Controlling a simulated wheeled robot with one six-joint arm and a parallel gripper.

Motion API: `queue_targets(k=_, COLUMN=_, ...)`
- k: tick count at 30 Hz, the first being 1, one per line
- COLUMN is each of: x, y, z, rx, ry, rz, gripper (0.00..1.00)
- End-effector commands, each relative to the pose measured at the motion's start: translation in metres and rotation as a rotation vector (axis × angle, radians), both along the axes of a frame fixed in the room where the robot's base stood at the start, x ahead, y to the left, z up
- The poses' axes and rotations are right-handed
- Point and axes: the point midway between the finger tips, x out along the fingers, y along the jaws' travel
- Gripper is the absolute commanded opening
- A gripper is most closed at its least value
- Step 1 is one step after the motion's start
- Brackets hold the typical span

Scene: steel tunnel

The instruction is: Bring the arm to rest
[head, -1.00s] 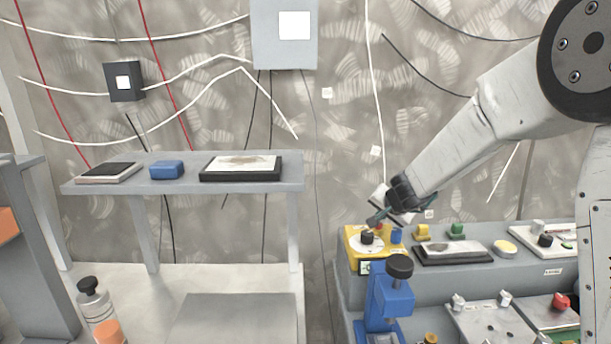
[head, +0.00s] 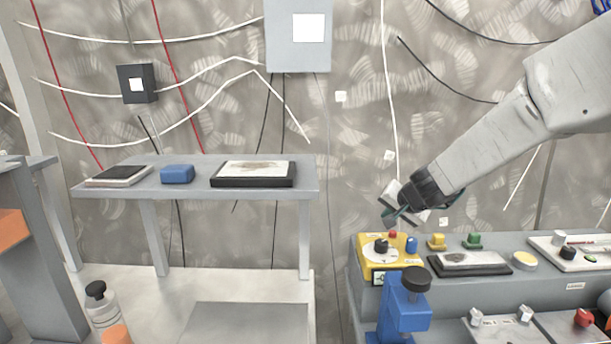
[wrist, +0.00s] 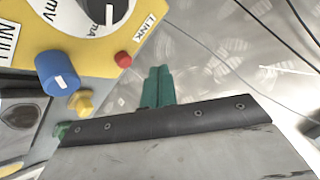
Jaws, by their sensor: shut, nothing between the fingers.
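My gripper (head: 391,214) is at the end of my arm, which reaches in from the right in the head view. It is a little above the back of a yellow box (head: 371,262) with a dial, and looks apart from it. In the wrist view my gripper's green fingers (wrist: 158,86) are together with nothing between them. The yellow box (wrist: 150,12) fills the upper left there, with a blue knob (wrist: 57,73) and a red button (wrist: 123,59).
A blue stand with a dark knob (head: 405,309) is in front of the yellow box. The grey bench (head: 358,290) holds a black-framed panel (head: 470,263) and several small knobs. A grey shelf (head: 200,197) stands left, with a gap between. Cables hang on the wall.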

Motion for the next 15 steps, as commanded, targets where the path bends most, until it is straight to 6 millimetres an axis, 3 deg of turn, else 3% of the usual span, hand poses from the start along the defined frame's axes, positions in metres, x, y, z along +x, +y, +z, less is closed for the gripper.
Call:
queue_targets(k=5, x=-0.041, y=0.015, z=0.031, rx=0.000, ry=0.009, rz=0.119, gripper=0.00)
queue_targets(k=8, x=-0.077, y=0.024, z=0.049, rx=-0.011, ry=0.031, rz=0.205, gripper=0.00)
queue_targets(k=11, x=-0.129, y=0.030, z=0.065, rx=-0.038, ry=0.076, rz=0.307, gripper=0.00)
queue_targets(k=15, x=-0.213, y=0.027, z=0.076, rx=-0.109, ry=0.178, rz=0.431, gripper=0.00)
